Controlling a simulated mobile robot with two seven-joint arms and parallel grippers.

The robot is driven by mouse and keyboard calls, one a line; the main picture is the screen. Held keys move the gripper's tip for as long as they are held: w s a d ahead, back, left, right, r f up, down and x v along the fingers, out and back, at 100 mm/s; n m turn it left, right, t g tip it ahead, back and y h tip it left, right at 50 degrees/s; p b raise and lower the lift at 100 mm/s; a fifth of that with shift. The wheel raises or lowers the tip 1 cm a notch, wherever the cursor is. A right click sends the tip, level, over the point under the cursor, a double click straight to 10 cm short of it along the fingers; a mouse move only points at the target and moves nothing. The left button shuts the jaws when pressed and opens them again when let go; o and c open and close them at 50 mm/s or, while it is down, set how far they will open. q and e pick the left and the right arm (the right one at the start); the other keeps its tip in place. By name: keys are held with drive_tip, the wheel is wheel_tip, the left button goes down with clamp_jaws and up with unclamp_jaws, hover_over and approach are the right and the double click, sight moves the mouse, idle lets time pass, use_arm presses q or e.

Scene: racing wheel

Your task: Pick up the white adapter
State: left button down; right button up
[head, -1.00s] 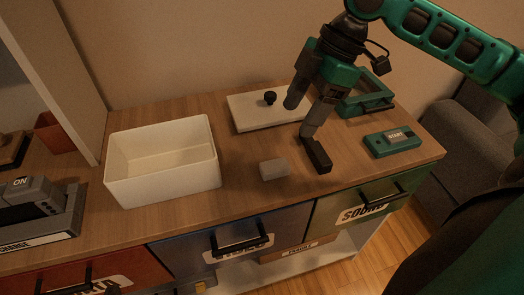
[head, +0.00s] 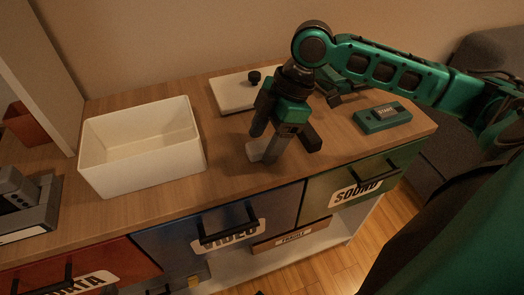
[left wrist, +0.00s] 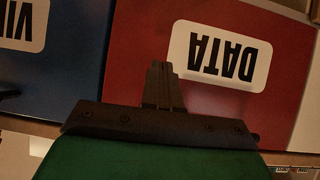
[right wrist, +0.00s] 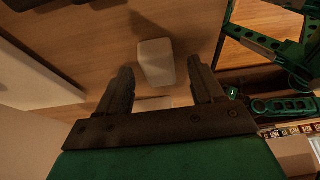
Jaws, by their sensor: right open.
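The white adapter (head: 254,151) is a small pale block on the wooden countertop, partly hidden by my right gripper in the head view. My right gripper (head: 265,142) points down at it with its fingers apart. In the right wrist view the adapter (right wrist: 155,62) lies between and slightly beyond the fingertips of my right gripper (right wrist: 161,70). A gap shows on each side, so the fingers do not grip it. My left gripper (left wrist: 160,68) has its fingers together and empty, in front of the red DATA drawer (left wrist: 215,85).
An open white box (head: 190,150) stands left of the adapter. A white lid with a black knob (head: 232,97) lies behind. A green START device (head: 382,117) is at the right. Drawers line the front edge.

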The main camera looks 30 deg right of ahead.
drive_tip(key=shift+f, duration=0.15)
drive_tip(key=shift+c, duration=0.2)
drive_tip(key=c, duration=1.1)
